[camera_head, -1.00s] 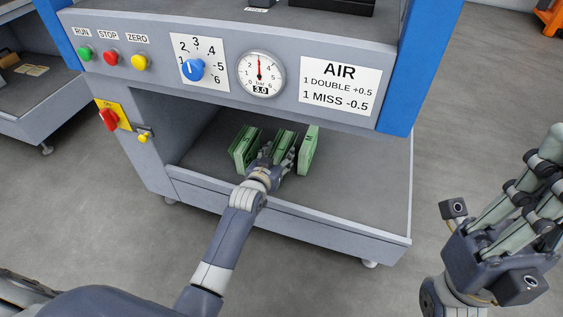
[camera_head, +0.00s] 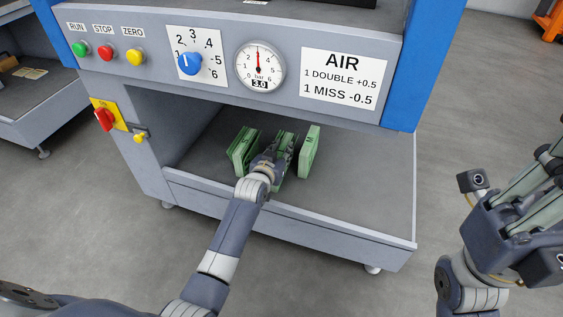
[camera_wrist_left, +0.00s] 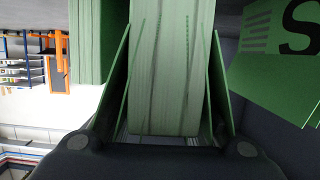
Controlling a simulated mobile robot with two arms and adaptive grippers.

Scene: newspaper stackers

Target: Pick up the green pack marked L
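Three green packs stand in the machine's lower bay: a left one (camera_head: 242,150), a middle one (camera_head: 288,143) and a right one (camera_head: 309,152). My left gripper (camera_head: 282,152) reaches in at the middle pack and hides part of it. In the left wrist view, the green fingers (camera_wrist_left: 165,75) lie along both sides of a pack's pale page edges (camera_wrist_left: 170,100), with narrow gaps near their bases. The pack at the right of that view (camera_wrist_left: 265,80) shows a large S. No L is readable. My right gripper (camera_head: 535,195) is empty, its fingers apart, partly out of frame.
The bay has a front lip (camera_head: 300,222) and a control panel (camera_head: 210,60) overhanging it. A red switch (camera_head: 104,119) sits on the left post. Bare tray floor (camera_head: 365,190) lies right of the packs. Another machine (camera_head: 35,105) stands at the left.

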